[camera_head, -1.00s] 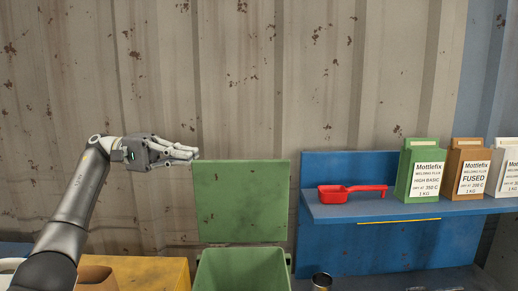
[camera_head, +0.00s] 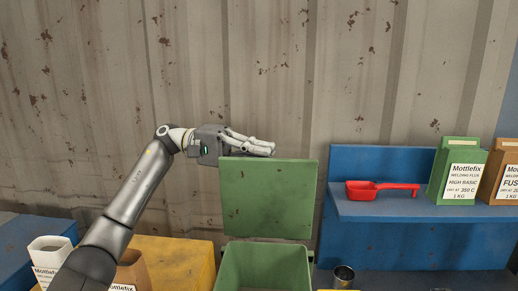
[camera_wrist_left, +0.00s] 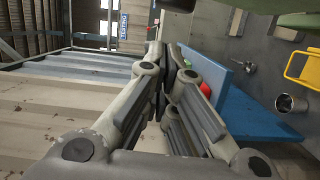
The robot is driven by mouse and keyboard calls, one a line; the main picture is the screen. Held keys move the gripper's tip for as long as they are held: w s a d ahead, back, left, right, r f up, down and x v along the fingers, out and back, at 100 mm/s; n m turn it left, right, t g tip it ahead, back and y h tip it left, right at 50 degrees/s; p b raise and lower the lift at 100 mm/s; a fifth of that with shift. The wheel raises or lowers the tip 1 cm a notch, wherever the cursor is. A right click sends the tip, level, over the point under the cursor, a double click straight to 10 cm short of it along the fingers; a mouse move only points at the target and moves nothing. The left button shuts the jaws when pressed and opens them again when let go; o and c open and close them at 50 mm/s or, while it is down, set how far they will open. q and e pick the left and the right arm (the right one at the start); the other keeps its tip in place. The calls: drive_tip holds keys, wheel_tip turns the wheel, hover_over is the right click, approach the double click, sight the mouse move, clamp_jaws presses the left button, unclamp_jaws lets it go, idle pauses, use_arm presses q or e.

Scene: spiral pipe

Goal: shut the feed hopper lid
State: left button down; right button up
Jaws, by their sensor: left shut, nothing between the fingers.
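The green feed hopper (camera_head: 262,268) stands low in the middle of the head view. Its green lid (camera_head: 268,200) stands upright at the hopper's back edge, open. My left gripper (camera_head: 272,149) is shut and empty at the lid's top edge, apparently above or behind it; I cannot tell whether it touches. In the left wrist view, the gripper's fingers (camera_wrist_left: 165,55) are together, and a green edge (camera_wrist_left: 290,18) shows at the top right, probably the lid. My right gripper is not in view.
A blue shelf (camera_head: 400,210) right of the lid holds a red scoop (camera_head: 375,189) and flux boxes (camera_head: 458,172). A metal cup (camera_head: 343,277) stands right of the hopper. A yellow box (camera_head: 180,260) is at the left. A corrugated wall (camera_head: 270,70) closes the back.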

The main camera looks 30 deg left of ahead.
use_arm(q)
drive_tip(key=shift+s+d+f, duration=0.1)
drive_tip(key=shift+s+d, duration=0.1)
drive_tip(key=shift+s, duration=0.3)
drive_tip(key=shift+s+d, duration=0.2)
drive_tip(key=shift+s, duration=0.3)
drive_tip(key=shift+s, duration=0.1)
